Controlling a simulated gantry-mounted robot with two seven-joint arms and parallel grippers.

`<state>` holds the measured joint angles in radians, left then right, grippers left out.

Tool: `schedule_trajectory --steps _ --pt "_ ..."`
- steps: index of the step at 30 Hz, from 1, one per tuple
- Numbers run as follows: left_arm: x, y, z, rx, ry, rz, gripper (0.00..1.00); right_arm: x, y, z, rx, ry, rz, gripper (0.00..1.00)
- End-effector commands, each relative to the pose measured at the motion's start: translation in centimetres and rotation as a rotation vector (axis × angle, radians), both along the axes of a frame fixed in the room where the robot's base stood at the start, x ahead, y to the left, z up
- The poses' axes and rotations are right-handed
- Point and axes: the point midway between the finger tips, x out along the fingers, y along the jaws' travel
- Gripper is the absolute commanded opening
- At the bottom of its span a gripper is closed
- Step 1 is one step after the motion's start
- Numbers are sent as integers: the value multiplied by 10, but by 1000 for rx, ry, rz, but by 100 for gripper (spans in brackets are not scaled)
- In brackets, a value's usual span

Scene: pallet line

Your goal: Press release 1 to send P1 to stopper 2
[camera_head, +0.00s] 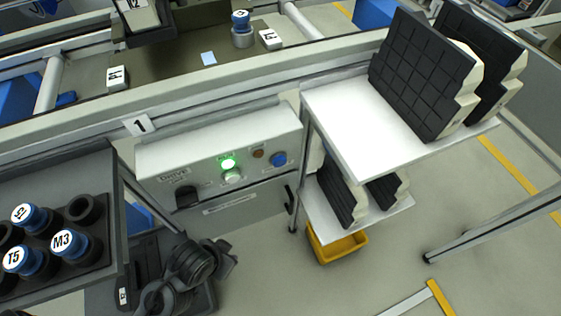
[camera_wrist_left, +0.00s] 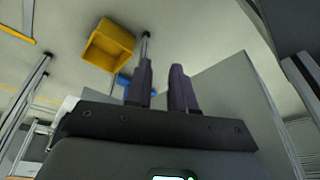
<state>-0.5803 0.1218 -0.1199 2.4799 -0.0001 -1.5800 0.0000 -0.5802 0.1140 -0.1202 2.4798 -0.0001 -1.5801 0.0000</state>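A control box (camera_head: 225,150) stands below the conveyor rail, under a plate marked 1 (camera_head: 140,125). Its sloping face carries a lit green lamp (camera_head: 228,162), a pale button (camera_head: 232,176) just below it, a small brown lamp or button (camera_head: 258,153), a blue button (camera_head: 279,159) and a black knob (camera_head: 186,196). Its small lettering is mostly unreadable. Labelled white blocks (camera_head: 117,78) sit on the line; I cannot tell which pallet is P1. My left gripper's fingers (camera_wrist_left: 163,88) are apart and empty in the left wrist view. My dark left arm shows below the box. My right gripper is out of view.
A tray (camera_head: 60,277) with blue-capped parts is at the left. A white shelf (camera_head: 355,125) with black-and-cream blocks stands right of the box. A yellow bin (camera_head: 338,247) is below it and also in the left wrist view (camera_wrist_left: 108,45). Floor in front is clear.

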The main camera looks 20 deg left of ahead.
Motion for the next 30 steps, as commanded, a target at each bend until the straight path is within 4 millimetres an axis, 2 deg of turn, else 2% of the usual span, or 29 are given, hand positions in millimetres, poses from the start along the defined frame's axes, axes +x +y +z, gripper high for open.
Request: schedule_trajectory --steps 1,4,30 --pt "0 0 0 1 0 -1 15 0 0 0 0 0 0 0" --pt "0 1 0 4 -1 -2 0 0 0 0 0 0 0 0" --pt "0 -2 0 -8 -1 6 0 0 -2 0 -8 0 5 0"
